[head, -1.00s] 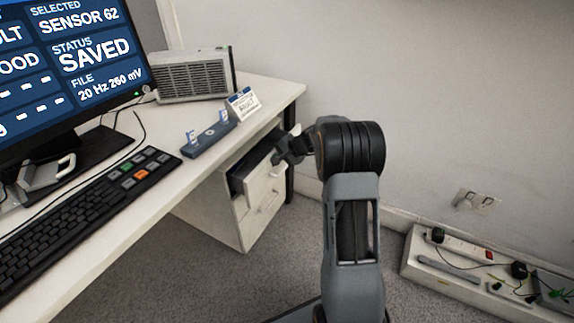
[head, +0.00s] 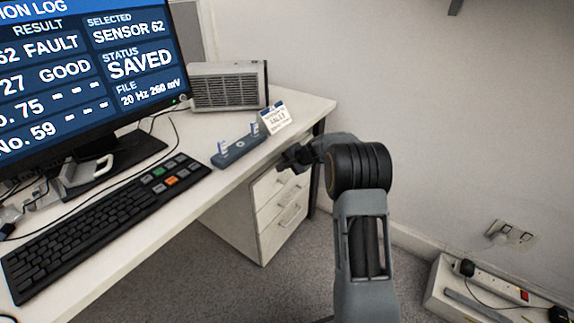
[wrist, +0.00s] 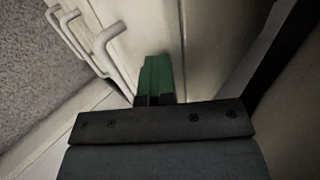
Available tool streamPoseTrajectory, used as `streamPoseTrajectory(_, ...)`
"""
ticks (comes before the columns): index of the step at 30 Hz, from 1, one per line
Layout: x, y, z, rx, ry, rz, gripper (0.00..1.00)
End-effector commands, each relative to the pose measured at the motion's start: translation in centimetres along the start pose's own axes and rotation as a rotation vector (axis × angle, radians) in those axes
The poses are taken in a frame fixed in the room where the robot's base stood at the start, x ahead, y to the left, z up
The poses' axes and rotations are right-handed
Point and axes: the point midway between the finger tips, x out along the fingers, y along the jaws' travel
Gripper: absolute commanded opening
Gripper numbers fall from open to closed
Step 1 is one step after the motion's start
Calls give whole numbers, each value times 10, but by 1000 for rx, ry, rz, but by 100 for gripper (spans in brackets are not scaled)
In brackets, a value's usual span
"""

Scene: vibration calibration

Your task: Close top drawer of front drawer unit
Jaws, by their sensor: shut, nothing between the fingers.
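The white drawer unit (head: 237,222) stands under the desk. Its top drawer (head: 264,186) looks flush with the drawers below, with no gap showing, though my gripper partly covers its upper edge. My gripper (head: 287,158) is at the upper part of this drawer front, just below the desk edge. In the wrist view its green fingers (wrist: 156,76) are together and empty, against or very near the pale drawer front. Whether they touch it I cannot tell. White bar handles (wrist: 112,55) show to the left of the fingers there.
The desk (head: 312,106) overhangs close above my gripper. On it stand a blue-grey holder (head: 240,148), a small sign card (head: 275,117), a grey vented box (head: 229,87), a keyboard (head: 95,225) and a monitor (head: 80,75). A power strip (head: 492,284) lies at lower right. Carpet is clear before the drawers.

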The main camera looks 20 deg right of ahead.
Motion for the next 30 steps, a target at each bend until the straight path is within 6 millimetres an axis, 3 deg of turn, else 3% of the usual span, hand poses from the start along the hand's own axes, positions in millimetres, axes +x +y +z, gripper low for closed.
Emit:
streamPoseTrajectory(5,1,-5,0,-3,9,-11,0)
streamPoseTrajectory(11,-14,12,-4,-1,9,-10,0)
streamPoseTrajectory(14,-28,27,-9,3,11,-7,0)
streamPoseTrajectory(15,-45,20,-10,3,14,-8,0)
streamPoseTrajectory(18,-66,19,-8,3,11,-7,0)
streamPoseTrajectory(30,-118,18,-2,-6,-2,-4,0)
